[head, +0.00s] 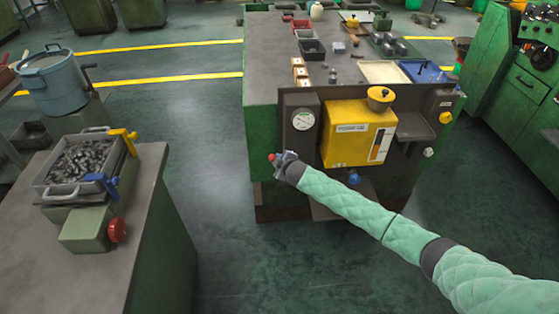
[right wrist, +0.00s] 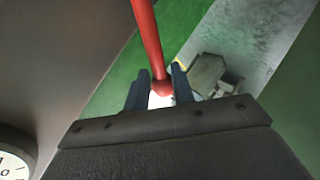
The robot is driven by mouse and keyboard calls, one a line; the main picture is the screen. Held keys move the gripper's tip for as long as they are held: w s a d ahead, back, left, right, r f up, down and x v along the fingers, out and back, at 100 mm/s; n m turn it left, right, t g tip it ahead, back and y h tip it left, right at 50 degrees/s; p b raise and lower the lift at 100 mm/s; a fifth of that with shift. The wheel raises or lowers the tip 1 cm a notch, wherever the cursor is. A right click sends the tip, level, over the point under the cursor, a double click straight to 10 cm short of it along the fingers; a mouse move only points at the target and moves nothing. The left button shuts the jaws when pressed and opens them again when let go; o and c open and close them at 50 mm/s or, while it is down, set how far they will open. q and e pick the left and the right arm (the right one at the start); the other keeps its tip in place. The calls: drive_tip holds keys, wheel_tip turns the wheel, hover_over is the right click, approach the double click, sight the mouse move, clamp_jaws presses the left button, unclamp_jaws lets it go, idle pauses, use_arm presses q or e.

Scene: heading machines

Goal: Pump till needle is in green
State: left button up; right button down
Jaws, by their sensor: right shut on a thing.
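The yellow pump unit (head: 352,135) is mounted on a dark panel at the front of the green bench. A round white gauge (head: 303,120) sits left of it; its needle and any green band are too small to read. The gauge's edge also shows in the right wrist view (right wrist: 12,165). My right gripper (head: 281,159) is below the gauge, in front of the panel. It is shut on a red lever (right wrist: 149,40), whose red end (head: 271,157) shows in the head view. The lever's base is hidden. My left gripper is out of view.
A table at left holds a tray of metal parts (head: 45,188) with yellow and blue clamps and a red knob (head: 117,230). The bench top (head: 268,50) carries small bins and trays. Green machines stand at right. The floor between table and bench is clear.

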drive_tip(key=shift+a+r, duration=0.1)
drive_tip(key=shift+a, duration=0.1)
drive_tip(key=c, duration=1.4)
unclamp_jaws()
drive_tip(key=shift+o, duration=0.2)
